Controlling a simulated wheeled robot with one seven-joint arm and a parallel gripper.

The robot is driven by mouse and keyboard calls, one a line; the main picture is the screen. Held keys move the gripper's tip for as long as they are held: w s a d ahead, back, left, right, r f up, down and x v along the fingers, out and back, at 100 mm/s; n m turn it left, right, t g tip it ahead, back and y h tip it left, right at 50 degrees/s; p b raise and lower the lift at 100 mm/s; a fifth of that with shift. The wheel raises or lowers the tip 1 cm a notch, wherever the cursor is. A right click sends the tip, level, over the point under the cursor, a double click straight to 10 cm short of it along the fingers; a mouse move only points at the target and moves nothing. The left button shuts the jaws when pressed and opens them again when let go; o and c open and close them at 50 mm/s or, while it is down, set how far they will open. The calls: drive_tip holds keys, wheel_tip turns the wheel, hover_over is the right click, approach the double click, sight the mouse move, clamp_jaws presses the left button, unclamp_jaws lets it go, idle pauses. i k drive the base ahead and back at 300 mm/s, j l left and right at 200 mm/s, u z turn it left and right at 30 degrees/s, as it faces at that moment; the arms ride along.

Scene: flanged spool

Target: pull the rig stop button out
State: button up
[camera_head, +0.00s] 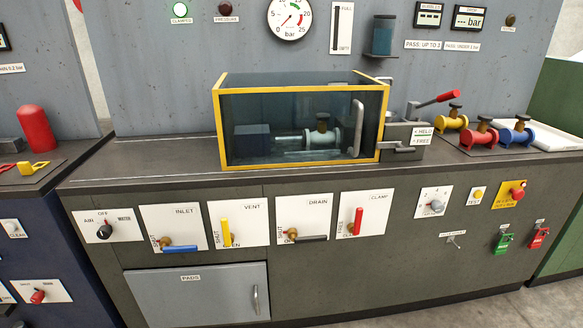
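I cannot tell from here whether the button is pushed in or out. My gripper is not in view.
Left of the button are a small TEST button (477,195) and a grey rotary knob (434,204). Lever panels, including CLAMP (357,222), line the bench front. A yellow-framed box (302,160) stands on top.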

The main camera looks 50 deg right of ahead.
sight(516, 195)
drive_tip(key=z, duration=2.5)
